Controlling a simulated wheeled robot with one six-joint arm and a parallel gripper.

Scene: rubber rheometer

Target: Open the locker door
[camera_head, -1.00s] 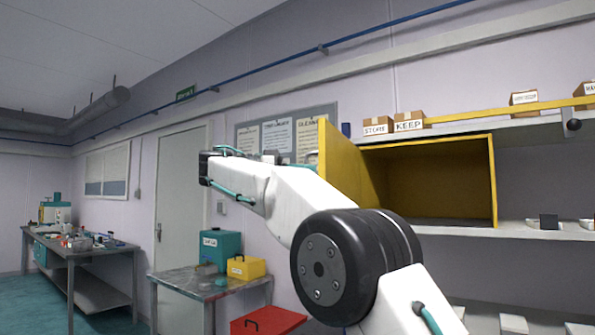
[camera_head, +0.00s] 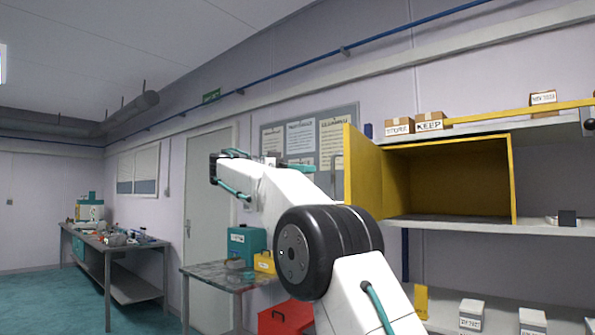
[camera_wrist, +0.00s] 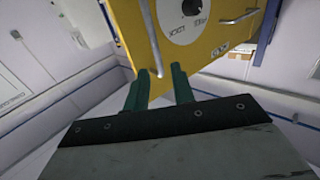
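The yellow locker (camera_head: 512,180) stands on the wall shelf at the right of the head view, its dark inside showing. Its yellow door (camera_head: 362,180) stands swung wide open at the left side, facing my arm. In the wrist view the door face (camera_wrist: 205,45) fills the upper middle, with a round white dial plate and black knob, a small handle and a long metal bar (camera_wrist: 152,38). My gripper (camera_wrist: 159,80) shows two green fingers, apart, with the bar's lower end between them in the picture. Whether they touch it cannot be told. My arm hides part of the head view.
A metal table (camera_head: 215,277) with a teal box (camera_head: 246,241) and a yellow box stands below, near a red box (camera_head: 285,318). A workbench (camera_head: 105,245) is at the far left. Boxes (camera_head: 430,121) sit on the upper shelf. Floor at left is clear.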

